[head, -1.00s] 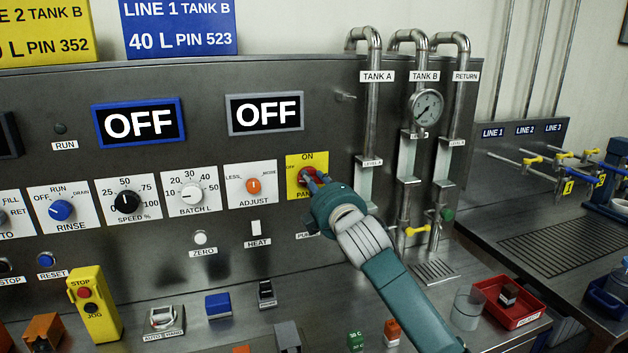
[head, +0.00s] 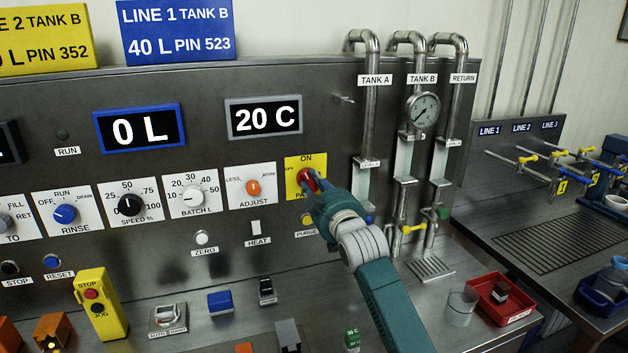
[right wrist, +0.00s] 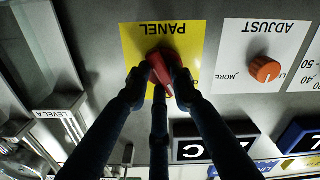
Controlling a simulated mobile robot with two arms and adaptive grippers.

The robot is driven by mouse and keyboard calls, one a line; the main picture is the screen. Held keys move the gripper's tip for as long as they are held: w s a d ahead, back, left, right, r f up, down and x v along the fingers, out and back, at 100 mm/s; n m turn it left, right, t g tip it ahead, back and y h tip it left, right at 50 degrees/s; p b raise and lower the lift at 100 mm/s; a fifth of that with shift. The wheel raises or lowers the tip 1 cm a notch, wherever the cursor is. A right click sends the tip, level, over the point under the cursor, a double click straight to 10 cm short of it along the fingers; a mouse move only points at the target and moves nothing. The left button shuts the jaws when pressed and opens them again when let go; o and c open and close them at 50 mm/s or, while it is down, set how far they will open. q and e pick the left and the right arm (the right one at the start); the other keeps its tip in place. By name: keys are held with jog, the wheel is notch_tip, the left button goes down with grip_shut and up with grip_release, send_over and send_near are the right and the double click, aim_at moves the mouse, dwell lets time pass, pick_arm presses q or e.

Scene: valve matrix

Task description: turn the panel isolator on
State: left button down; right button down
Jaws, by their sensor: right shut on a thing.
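The panel isolator is a red rotary knob (head: 307,180) on a yellow plate (head: 292,164) marked ON at the top. In the right wrist view the red knob (right wrist: 162,68) stands between the dark fingers, below the upside-down word PANEL. My right gripper (head: 314,190) is shut on the knob, its fingers hiding part of it and of the plate's lettering. The knob's handle looks near upright in the head view. The blue-framed display (head: 140,128) reads 0 L and the grey-framed display (head: 264,118) reads 20 C. My left gripper is not in view.
The orange adjust knob (head: 254,187) is just left of the plate. Pipes with a gauge (head: 423,108) rise to the right of my arm. A yellow stop and jog box (head: 100,303) and several small switches are on the lower ledge. A red tray (head: 503,298) lies at right.

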jog(key=m+p, duration=0.1)
jog(key=m, duration=0.4)
jog(key=shift+f+p, duration=0.15)
jog(key=shift+p, duration=0.2)
jog(key=shift+m, duration=0.3)
jog(key=c, duration=1.5)
grip_release()
jog(key=v, duration=1.2)
jog(key=shift+f, duration=0.1)
